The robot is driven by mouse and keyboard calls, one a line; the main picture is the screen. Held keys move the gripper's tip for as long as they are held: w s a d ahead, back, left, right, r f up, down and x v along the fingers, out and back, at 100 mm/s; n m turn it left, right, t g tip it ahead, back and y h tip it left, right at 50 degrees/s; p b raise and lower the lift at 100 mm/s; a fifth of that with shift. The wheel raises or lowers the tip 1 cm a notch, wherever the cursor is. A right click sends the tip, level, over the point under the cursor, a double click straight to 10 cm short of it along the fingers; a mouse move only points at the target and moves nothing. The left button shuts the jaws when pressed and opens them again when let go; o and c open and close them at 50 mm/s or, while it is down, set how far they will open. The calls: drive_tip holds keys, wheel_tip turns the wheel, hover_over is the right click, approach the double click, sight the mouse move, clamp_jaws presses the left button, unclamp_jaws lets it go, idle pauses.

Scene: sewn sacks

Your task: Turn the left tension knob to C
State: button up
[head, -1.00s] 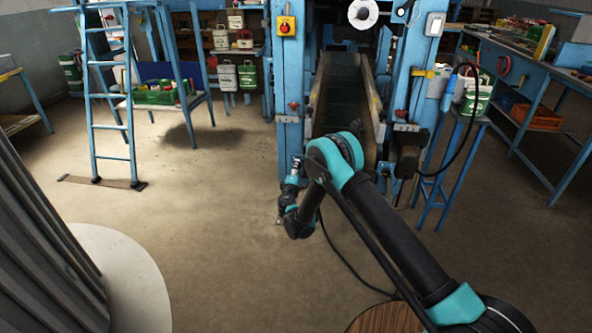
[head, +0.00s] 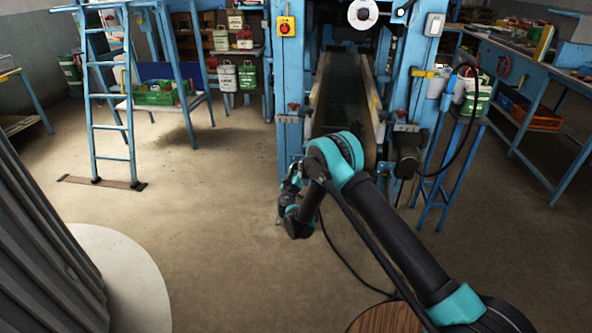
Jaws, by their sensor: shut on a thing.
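The blue machine (head: 291,60) stands ahead, with a belt between two upright posts. My gripper (head: 297,168) is small in the head view, at the front of the left post, low down. It is shut on the left tension knob, which the jaws and wrist hide. The knob's pointer and letters cannot be read. A small red handle (head: 293,107) sits higher on the left post, above and apart from my gripper. A similar red handle (head: 400,115) is on the right post.
A red button on a yellow box (head: 287,26) is higher on the left post. A blue ladder (head: 108,95) stands at left, a blue stand (head: 447,165) at right. The floor (head: 205,230) left of my arm is clear. A grey ribbed thing (head: 40,240) fills the lower left.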

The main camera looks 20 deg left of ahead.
drive_tip(key=shift+m, duration=1.1)
drive_tip(key=o, duration=1.2)
drive_tip(key=shift+c, duration=0.2)
drive_tip(key=v, duration=0.7)
drive_tip(key=shift+s, duration=0.25)
